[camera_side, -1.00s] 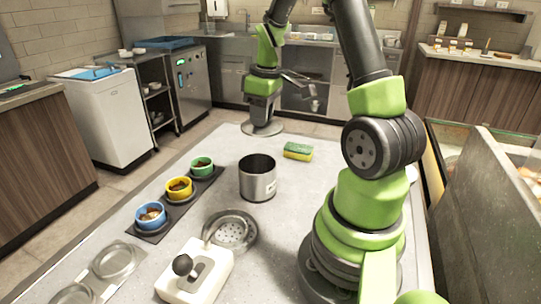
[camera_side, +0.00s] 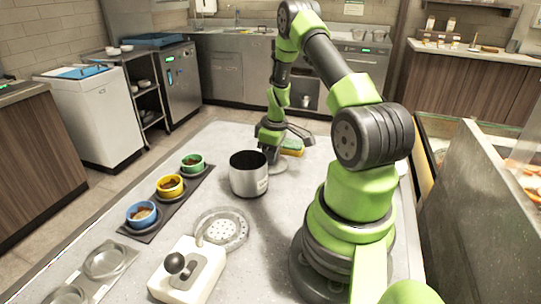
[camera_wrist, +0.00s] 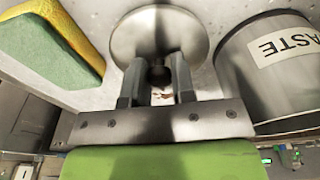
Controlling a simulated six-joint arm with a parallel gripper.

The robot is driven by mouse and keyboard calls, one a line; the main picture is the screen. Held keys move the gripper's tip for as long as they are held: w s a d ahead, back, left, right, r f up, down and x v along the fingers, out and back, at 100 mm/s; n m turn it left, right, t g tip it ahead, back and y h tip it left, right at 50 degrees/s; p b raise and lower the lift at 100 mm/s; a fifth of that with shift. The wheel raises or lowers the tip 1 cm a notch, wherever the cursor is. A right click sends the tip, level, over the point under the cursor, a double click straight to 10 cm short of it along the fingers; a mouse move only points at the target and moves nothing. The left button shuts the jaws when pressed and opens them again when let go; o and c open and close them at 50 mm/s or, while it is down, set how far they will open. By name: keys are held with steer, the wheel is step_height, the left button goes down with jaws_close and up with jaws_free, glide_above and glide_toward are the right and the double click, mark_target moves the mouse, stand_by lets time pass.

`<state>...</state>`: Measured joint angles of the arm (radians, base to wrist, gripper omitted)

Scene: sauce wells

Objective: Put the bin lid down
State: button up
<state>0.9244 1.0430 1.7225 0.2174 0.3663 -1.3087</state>
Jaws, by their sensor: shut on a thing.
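My gripper (camera_side: 271,142) is shut on the knob of the bin lid (camera_side: 277,168), a round grey metal disc. In the wrist view my gripper's two fingers (camera_wrist: 158,80) close around the dark knob, with the lid (camera_wrist: 185,30) beyond them. The lid is flat and low, at or just above the counter; contact is hard to tell. The open steel bin (camera_side: 250,182) stands upright to its left in the side view. In the wrist view the bin (camera_wrist: 290,80) is on the right, bearing a "WASTE" label.
A green and yellow sponge (camera_side: 292,150) lies close beside the lid. A rack (camera_side: 140,234) with blue, yellow and green sauce cups is left of the bin. A perforated disc (camera_side: 228,222) and a joystick box (camera_side: 189,270) are nearer the front.

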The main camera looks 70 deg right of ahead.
steer(key=shift+f, duration=0.25)
steer(key=shift+f, duration=0.15)
steer(key=o, duration=0.9)
